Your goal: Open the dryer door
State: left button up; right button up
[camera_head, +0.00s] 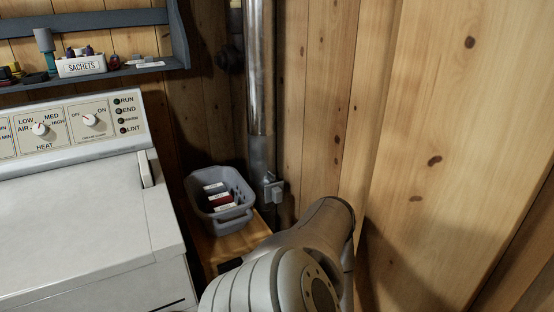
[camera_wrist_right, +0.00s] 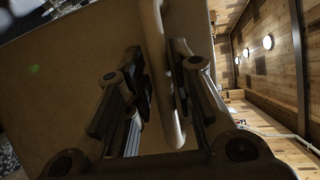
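The white dryer (camera_head: 80,225) stands at the left in the head view, seen from above, with its control panel (camera_head: 70,130) at the back. Its front door is out of that view. In the dim right wrist view, a brownish panel (camera_wrist_right: 75,75), apparently the door, carries a pale curved handle (camera_wrist_right: 154,35). The fingers of my right gripper (camera_wrist_right: 160,85) lie on both sides of this handle and look closed on it, with little gap visible. I cannot tell how far the door stands from the dryer. My left gripper is in neither view.
A grey basket (camera_head: 233,216) with small boxes sits on a wooden stand (camera_head: 238,243) beside the dryer. A metal pipe (camera_head: 259,80) runs up the corner. A plank wall (camera_head: 450,120) closes the right side, near my right arm. A shelf (camera_head: 120,72) hangs above the dryer.

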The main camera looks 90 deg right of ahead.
jog(key=v, duration=0.7)
jog(key=shift+d, duration=0.25)
jog(key=shift+r, duration=0.1)
